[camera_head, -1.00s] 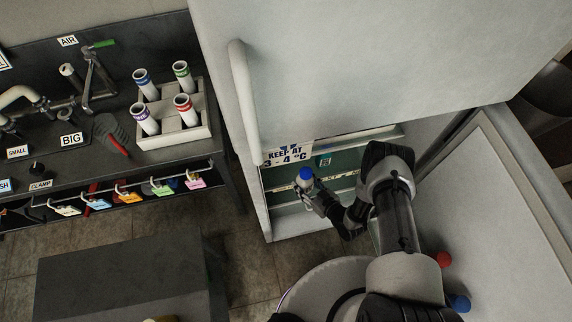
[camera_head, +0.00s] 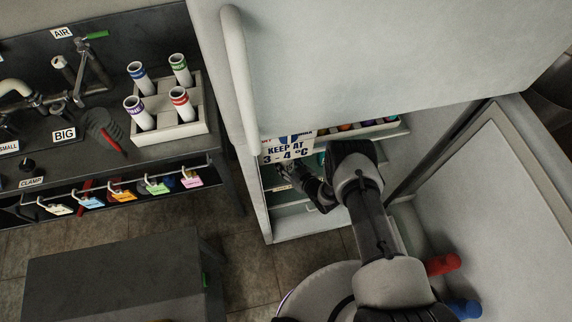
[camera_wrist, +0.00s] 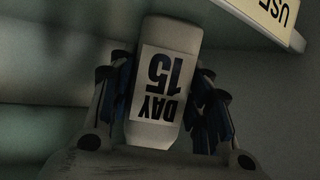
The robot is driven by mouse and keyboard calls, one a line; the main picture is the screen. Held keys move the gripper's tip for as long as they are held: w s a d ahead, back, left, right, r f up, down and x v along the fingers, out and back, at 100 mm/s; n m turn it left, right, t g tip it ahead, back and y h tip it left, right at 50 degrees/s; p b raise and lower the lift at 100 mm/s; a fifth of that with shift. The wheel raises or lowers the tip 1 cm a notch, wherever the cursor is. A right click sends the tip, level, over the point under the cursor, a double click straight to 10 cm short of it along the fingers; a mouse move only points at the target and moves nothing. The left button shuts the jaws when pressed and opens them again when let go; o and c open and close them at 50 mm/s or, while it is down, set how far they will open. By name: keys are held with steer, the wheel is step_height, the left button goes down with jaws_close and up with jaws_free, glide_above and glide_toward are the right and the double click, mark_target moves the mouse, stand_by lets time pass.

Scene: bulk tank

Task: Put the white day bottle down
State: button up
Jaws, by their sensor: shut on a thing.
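The white day bottle (camera_wrist: 165,75) fills the middle of the wrist view, with its label "DAY 15" upside down in the picture. My gripper (camera_wrist: 165,95) is shut on it, one finger on each side. In the head view my gripper (camera_head: 290,172) reaches into the open white cabinet, just under the "KEEP AT 3 - 4 °C" sign (camera_head: 287,150). The bottle is hard to make out there. Whether its base touches a shelf is hidden.
Shelves show inside the cabinet, and a row of coloured tops (camera_head: 362,126) stands behind my arm. The white door (camera_head: 370,60) is above. A rack (camera_head: 195,117) with several banded tubes is on the bench to the left. A dark box (camera_head: 115,280) stands on the floor.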

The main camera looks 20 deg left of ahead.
steer(key=shift+r, duration=0.15)
steer(key=shift+f, duration=0.25)
steer(key=o, duration=1.3)
steer(key=shift+r, duration=0.15)
steer(key=shift+d+r, duration=0.1)
steer(key=shift+r, duration=0.1)
steer(key=shift+p+v, duration=2.05)
steer(key=shift+v, duration=3.8)
steer(key=shift+s+f, duration=0.1)
steer(key=shift+f, duration=0.05)
